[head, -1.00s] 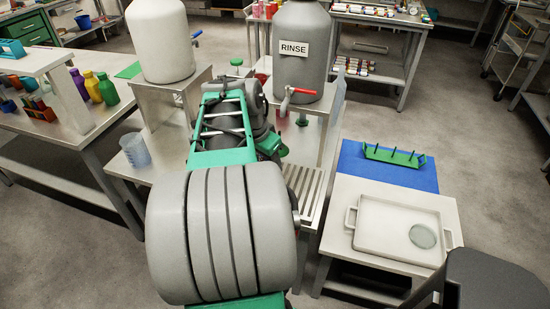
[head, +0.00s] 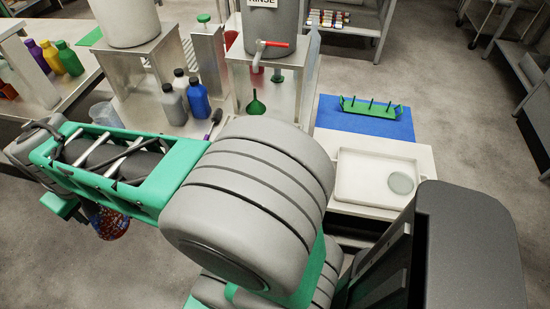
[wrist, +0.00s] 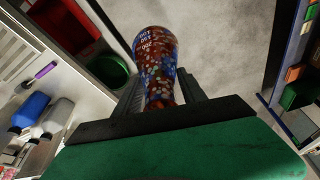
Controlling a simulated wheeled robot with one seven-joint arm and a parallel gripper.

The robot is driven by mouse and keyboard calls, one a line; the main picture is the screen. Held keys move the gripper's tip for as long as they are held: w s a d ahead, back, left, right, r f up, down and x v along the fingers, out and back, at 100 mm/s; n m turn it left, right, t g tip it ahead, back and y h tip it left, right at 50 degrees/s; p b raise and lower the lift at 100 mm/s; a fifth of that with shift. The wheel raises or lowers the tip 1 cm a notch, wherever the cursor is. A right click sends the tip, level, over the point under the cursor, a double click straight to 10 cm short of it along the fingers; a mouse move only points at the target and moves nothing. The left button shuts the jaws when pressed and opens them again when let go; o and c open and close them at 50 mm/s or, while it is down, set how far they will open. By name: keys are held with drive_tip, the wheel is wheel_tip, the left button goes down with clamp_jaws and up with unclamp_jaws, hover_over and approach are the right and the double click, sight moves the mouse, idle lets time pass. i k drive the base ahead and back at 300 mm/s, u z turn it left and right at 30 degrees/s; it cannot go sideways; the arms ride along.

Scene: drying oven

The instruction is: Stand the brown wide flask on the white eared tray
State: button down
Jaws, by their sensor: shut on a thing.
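A brown flask covered in red, blue and white speckles, with white lettering (wrist: 156,62), sits between the fingers of my gripper (wrist: 161,90), which is shut on it. In the head view the flask (head: 110,223) hangs below my arm at the left, over the floor, clear of the tables. The arm hides most of the gripper there. The white eared tray (head: 345,183) lies on the small table at the right, far from the gripper. A pale green round disc (head: 401,183) lies in the tray's right part. My arm partly hides the tray's front left.
A blue mat (head: 330,112) with a green pegged rack (head: 375,107) lies behind the tray. Grey and blue bottles (head: 198,101), a green funnel (head: 256,105) and the rinse tank (head: 262,30) stand on the middle bench. The tray's left and middle are bare.

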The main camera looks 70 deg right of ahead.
sight(359, 178)
drive_tip(key=u, duration=0.75)
drive_tip(key=k, duration=0.75)
drive_tip(key=z, duration=1.4)
